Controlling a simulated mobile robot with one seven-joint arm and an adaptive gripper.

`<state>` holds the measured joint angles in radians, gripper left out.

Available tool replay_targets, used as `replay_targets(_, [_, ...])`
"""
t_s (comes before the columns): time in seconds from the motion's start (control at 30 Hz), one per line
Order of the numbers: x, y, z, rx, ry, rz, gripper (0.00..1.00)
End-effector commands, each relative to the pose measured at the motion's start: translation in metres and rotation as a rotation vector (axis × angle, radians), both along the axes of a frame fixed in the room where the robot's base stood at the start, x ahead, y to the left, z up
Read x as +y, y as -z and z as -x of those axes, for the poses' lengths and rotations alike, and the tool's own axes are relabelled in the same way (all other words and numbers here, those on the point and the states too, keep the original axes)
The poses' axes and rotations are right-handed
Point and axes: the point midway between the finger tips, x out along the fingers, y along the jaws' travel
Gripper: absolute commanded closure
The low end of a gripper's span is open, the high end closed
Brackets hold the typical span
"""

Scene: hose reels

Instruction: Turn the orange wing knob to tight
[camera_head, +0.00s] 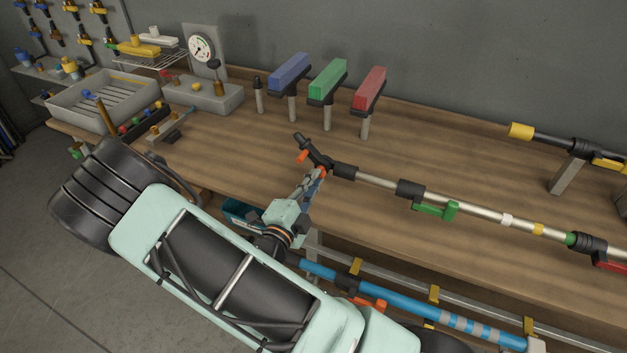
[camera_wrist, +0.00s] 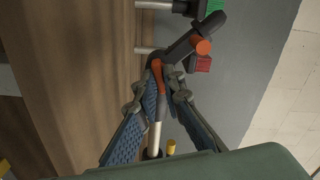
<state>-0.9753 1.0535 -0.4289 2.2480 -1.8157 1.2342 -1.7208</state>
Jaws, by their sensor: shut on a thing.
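A silver pole with a black angled head (camera_head: 313,150) lies over the bench. The orange wing knob (camera_head: 323,171) is at the base of that head, by the black collar. My gripper (camera_head: 318,179) reaches it from the front edge of the bench. In the wrist view, the fingertips of my gripper (camera_wrist: 166,88) are closed around the orange wing knob (camera_wrist: 158,73), and its lower part is partly hidden between them. A second orange piece (camera_wrist: 203,46) sticks out from the black head, clear of my fingers.
Blue (camera_head: 289,73), green (camera_head: 328,80) and red (camera_head: 370,87) blocks stand on posts behind the head. A green lever (camera_head: 437,210) sits on the pole to the right. A blue pole (camera_head: 400,302) hangs below the bench's front edge. Bare bench top lies behind the pole.

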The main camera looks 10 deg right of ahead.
Motion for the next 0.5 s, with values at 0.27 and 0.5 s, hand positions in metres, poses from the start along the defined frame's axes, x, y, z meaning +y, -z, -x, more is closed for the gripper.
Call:
replay_targets(0.27, [0.0000,-0.0003,0.0002,-0.051,0.000,-0.072,1.00])
replay_targets(0.5, [0.0003,-0.0001,0.0002,-0.159,0.000,-0.222,1.00])
